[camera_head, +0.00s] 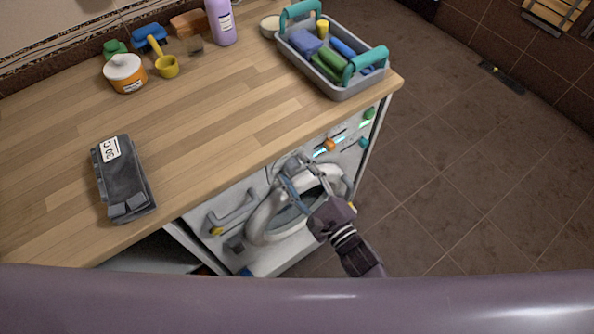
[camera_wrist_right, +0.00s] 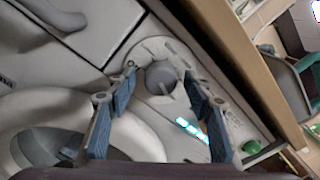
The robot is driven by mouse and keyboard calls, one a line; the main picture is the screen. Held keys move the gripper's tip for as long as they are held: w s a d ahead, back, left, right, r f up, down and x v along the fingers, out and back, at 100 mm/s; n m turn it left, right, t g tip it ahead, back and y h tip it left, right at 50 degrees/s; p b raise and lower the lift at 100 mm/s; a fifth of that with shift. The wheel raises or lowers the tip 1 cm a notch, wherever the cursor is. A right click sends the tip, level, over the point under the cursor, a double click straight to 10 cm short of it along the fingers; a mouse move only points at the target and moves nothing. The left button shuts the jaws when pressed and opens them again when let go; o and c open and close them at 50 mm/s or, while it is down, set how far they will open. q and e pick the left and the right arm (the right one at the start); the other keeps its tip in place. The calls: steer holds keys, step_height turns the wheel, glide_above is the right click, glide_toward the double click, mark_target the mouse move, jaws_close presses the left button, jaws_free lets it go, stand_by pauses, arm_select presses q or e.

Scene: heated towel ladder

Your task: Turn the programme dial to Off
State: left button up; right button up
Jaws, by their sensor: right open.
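The programme dial (camera_wrist_right: 161,76) is a round grey knob with a small pointer, in a ring of marks on the washing machine's white front panel (camera_head: 262,187). My right gripper (camera_head: 301,172) is in front of that panel in the head view. In the right wrist view the right gripper (camera_wrist_right: 160,80) is open, with one blue-grey finger on each side of the dial. I cannot tell whether the fingers touch it. In the head view the gripper largely hides the dial. My left gripper is not in view.
The wooden worktop (camera_head: 215,120) overhangs just above the panel. A lit cyan display (camera_wrist_right: 192,130) and a green knob (camera_wrist_right: 250,147) are beside the dial. The round door (camera_head: 262,220) is below.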

steer(key=c, duration=1.2)
steer(key=shift+o, duration=0.2)
